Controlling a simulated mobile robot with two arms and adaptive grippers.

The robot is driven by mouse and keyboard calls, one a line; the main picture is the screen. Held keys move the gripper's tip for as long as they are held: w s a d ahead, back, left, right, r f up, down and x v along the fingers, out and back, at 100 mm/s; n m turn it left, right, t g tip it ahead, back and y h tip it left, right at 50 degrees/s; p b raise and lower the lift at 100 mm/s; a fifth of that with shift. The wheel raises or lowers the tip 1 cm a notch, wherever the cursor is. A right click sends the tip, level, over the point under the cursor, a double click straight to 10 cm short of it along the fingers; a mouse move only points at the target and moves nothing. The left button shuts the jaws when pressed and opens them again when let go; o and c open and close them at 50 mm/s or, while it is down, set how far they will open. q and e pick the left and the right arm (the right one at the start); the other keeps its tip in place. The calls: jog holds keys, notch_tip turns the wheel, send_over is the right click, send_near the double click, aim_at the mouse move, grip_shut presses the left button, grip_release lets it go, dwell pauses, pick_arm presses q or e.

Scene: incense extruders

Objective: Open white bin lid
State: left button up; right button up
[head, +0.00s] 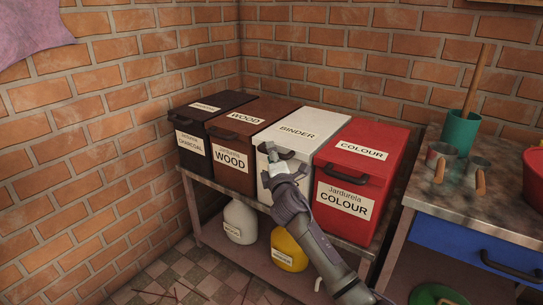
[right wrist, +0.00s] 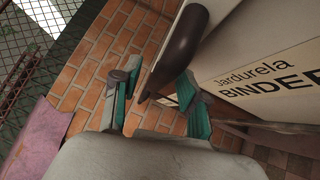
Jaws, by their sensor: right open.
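The white bin (head: 291,136) has a closed lid labelled BINDER and stands between a brown bin and a red bin. Its front is partly hidden by my right arm. In the right wrist view, the bin's dark curved handle (right wrist: 181,50) sticks out from the white front with the BINDER label. My right gripper (head: 276,160) is at the bin's front, near the handle. Its fingers, with green pads, are spread in the right wrist view (right wrist: 158,97), and the handle's end shows between them. I cannot tell whether they touch it. My left gripper is not in view.
A black bin (head: 204,109), the brown bin (head: 248,122) and the red bin (head: 355,155) share the bench. A white jug (head: 240,218) and a yellow jug (head: 287,247) stand below. Brick walls close the back and left.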

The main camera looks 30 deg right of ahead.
jog(key=shift+w+d+r, duration=0.1)
jog(key=shift+w, duration=0.2)
grip_shut()
